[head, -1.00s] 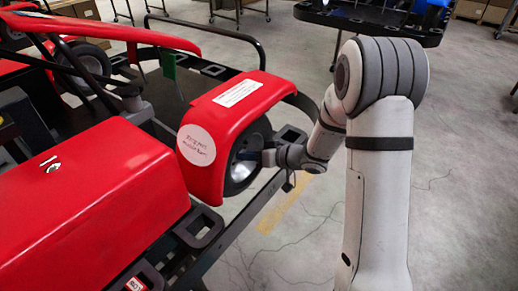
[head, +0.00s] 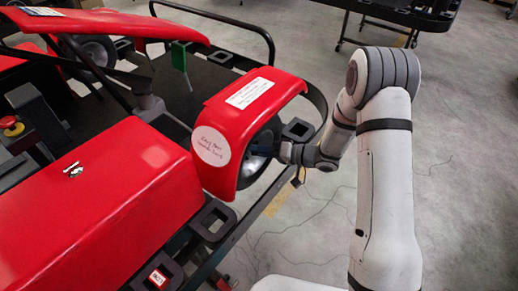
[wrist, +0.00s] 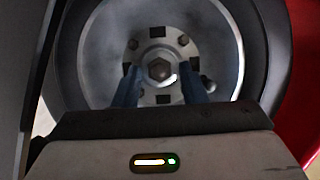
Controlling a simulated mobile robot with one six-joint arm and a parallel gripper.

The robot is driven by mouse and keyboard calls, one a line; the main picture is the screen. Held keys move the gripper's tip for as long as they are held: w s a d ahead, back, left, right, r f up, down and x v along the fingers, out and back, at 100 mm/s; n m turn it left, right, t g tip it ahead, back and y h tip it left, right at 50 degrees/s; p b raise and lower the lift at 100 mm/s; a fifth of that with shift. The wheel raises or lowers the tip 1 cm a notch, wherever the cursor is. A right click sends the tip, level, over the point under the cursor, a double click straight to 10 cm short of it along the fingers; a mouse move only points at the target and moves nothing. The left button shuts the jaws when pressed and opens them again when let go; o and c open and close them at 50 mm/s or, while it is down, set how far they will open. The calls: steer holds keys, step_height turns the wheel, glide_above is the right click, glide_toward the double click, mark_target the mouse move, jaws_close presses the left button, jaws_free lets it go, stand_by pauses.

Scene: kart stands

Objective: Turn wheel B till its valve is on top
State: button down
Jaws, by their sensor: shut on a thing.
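A wheel (head: 258,160) sits under the red fender at the kart's near right corner. I take it as wheel B, though no letter is readable on it. In the wrist view its grey rim (wrist: 92,50) fills the middle, with a hub and a hex nut (wrist: 160,69). My gripper (wrist: 160,88) has its two blue fingers on either side of the hub, shut on the wheel's hub part. My gripper (head: 280,153) also reaches the wheel's outer face in the head view. A small stub (wrist: 208,84) shows right of the hub; I cannot tell whether it is the valve.
The red fender (head: 250,105) bears a white round label (head: 211,146) and covers the wheel's top. A black side rail (head: 245,220) runs below the wheel. Open concrete floor (head: 460,190) lies to the right. A dark table (head: 415,14) stands at the back.

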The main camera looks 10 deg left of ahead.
steer(key=shift+w+r, duration=0.15)
steer(key=c, duration=1.3)
jaws_free()
steer(key=shift+o, duration=0.2)
steer(key=shift+w+a, duration=0.1)
steer(key=shift+a, duration=0.05)
steer(key=b+v, duration=0.1)
steer(key=v, duration=0.6)
steer(key=shift+d, duration=0.4)
